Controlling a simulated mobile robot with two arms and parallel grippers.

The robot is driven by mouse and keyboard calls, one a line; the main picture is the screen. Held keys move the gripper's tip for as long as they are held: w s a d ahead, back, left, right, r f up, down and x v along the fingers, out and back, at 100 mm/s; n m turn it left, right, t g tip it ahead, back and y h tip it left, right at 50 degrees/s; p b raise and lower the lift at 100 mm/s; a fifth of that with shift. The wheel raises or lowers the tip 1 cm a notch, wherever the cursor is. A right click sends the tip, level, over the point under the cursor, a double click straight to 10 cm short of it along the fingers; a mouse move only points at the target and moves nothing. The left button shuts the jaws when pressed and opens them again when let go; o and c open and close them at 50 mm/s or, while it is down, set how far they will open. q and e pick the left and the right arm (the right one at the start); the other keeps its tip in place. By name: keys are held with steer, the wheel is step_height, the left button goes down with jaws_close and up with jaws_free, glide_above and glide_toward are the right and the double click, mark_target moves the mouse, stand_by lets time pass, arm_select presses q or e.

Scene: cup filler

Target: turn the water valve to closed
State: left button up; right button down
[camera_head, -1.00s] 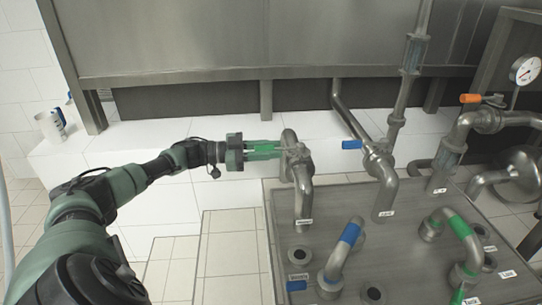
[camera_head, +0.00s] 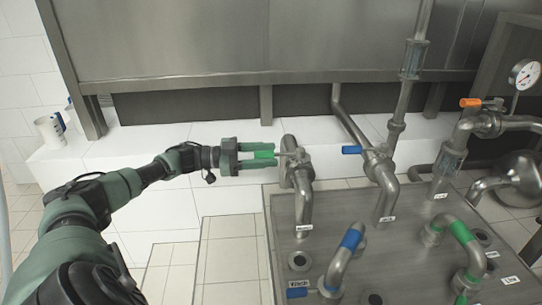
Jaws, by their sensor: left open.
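The valve with a bright green handle (camera_head: 265,154) sits on the leftmost steel pipe (camera_head: 303,190). Its handle points left, crosswise to the pipe. A small label, too blurred to read surely, is at the foot of this pipe. My left gripper (camera_head: 268,154) comes in from the left and is open, with one finger above and one below the green handle. The handle lies between the fingers, with its outer end partly hidden by the gripper. My right gripper is not in view.
A blue-handled valve (camera_head: 352,150) stands just right, and an orange-handled valve (camera_head: 470,102) farther right near a gauge (camera_head: 524,74). Pipe bends with blue and green bands rise from the steel panel (camera_head: 400,240). A white ledge runs behind.

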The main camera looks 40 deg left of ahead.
arm_select(q)
steer(key=b+v, duration=0.1)
steer(key=v, duration=0.5)
steer(key=shift+a, duration=0.15)
steer(key=shift+s, duration=0.1)
